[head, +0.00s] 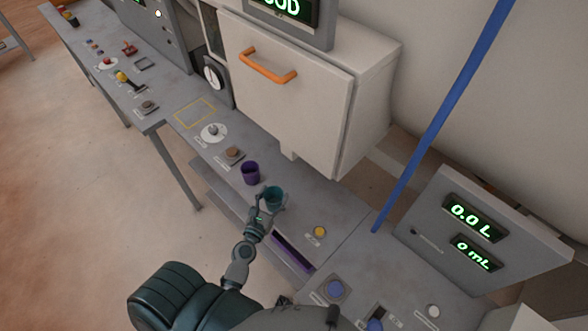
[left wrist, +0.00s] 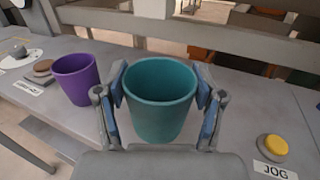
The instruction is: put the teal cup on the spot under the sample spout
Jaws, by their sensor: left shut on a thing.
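The teal cup (head: 273,196) is upright at the bench's front, right of the purple cup (head: 250,173). My left gripper (head: 268,206) is shut on it, with one finger on each side. In the left wrist view the teal cup (left wrist: 160,98) fills the middle between the blue finger pads, and its inside looks empty. I cannot tell if its base touches the bench. A short pale block, perhaps the sample spout (head: 289,155), hangs under the white cabinet, behind the cup. I cannot make out a marked spot beneath it. My right gripper is not in view.
The purple cup (left wrist: 76,79) stands close to the left of my gripper. A yellow JOG button (left wrist: 271,147) is to the right. The white cabinet (head: 285,90) with an orange handle overhangs the bench's back. A blue pole (head: 440,120) rises at the right.

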